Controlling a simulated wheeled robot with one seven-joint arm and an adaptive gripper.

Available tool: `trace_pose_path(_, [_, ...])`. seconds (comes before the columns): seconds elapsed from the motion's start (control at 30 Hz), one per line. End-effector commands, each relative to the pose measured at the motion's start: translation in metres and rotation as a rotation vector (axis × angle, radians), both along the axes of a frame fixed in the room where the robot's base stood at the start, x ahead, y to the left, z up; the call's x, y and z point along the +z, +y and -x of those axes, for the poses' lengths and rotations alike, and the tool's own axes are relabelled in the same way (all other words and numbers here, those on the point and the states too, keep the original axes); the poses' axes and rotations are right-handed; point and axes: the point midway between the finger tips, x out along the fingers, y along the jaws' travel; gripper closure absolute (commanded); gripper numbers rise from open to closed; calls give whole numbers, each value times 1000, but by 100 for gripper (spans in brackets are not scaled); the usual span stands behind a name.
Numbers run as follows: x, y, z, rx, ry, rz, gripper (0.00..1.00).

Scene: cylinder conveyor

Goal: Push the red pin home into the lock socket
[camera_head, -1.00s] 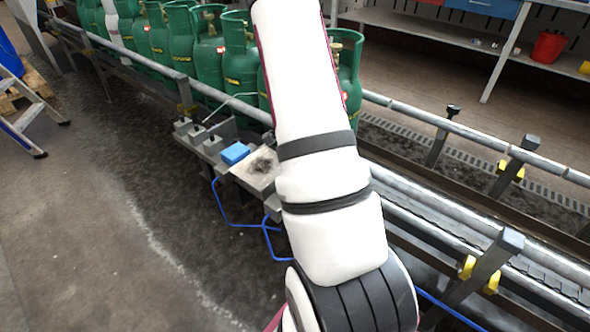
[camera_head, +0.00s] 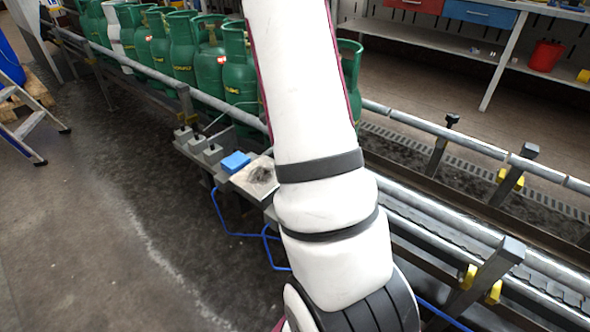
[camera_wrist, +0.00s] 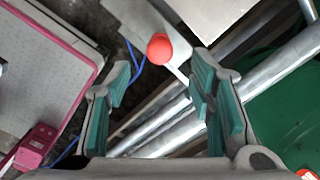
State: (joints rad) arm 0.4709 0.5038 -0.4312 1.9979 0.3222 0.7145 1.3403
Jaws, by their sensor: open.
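The red pin shows in the wrist view as a round red knob (camera_wrist: 159,48) with a short pale rod running down and right from it. My gripper (camera_wrist: 162,82) is open, its two teal-padded fingers standing left and right of the knob in the picture. The knob appears just beyond the fingertips, between them, and nothing is held. I cannot tell the lock socket apart in either view. In the head view my white arm hides the gripper and the pin.
Green gas cylinders (camera_head: 240,68) stand in a row on the conveyor behind a metal rail (camera_head: 440,120). A blue block (camera_head: 235,161) and a plate (camera_head: 245,182) sit at the conveyor's near side. Blue hoses (camera_head: 225,232) hang below. The floor at left is open.

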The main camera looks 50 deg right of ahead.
Motion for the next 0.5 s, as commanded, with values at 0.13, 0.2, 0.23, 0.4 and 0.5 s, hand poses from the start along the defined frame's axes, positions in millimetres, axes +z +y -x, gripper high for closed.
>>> trace_pose_path(0.13, [21,-1,-1,1,-2,2,51])
trace_pose_path(0.2, [26,-1,-1,0,-1,2,51])
trace_pose_path(0.23, [28,-1,0,0,-1,2,51])
trace_pose_path(0.4, [31,0,0,0,1,-1,51])
trace_pose_path(0.5, [31,0,0,0,1,-1,51])
